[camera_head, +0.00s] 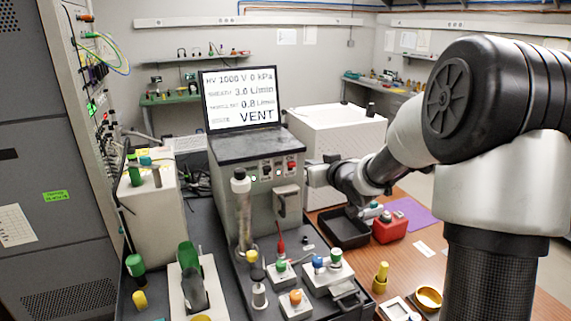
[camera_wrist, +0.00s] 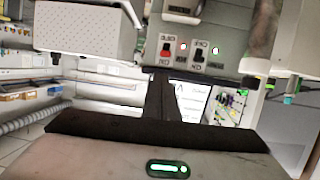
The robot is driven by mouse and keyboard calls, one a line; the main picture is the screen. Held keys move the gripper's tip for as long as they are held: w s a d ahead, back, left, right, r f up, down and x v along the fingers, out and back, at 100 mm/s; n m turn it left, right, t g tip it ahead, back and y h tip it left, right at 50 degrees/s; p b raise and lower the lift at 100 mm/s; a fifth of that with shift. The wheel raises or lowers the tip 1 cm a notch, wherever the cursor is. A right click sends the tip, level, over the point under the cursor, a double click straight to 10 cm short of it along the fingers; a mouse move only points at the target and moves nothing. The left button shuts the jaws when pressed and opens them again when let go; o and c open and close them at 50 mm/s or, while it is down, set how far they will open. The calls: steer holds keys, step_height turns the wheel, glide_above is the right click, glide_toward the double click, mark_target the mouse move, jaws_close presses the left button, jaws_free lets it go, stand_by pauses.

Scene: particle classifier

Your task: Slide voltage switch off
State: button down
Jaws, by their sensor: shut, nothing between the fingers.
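The classifier's front panel (camera_head: 258,184) carries a row of small slide switches below the screen. A red switch (camera_head: 291,165) sits at the right of that row. In the wrist view, which is upside down, the red switch (camera_wrist: 166,54) has its knob towards the ON label, and a dark switch (camera_wrist: 199,53) stands beside it. I cannot read which one is named voltage. My gripper (camera_head: 308,176) is shut and empty, just right of the panel. In the wrist view its dark fingertips (camera_wrist: 161,76) point at the panel close to the red switch; contact cannot be told.
The screen (camera_head: 240,99) shows HV 1000 V and VENT. A tall cylinder (camera_head: 243,215) stands left of the switches. Small valve blocks (camera_head: 328,278) crowd the bench in front. A black tray (camera_head: 344,229) and red container (camera_head: 390,229) lie below my arm.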

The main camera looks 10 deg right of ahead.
mark_target(292, 165)
steer(key=shift+w+a+f+y, duration=0.2)
steer(key=shift+w+f+y, duration=0.3)
steer(key=shift+w, duration=0.15)
steer(key=x, duration=1)
steer(key=shift+w+r, duration=0.1)
steer(key=shift+r, duration=0.1)
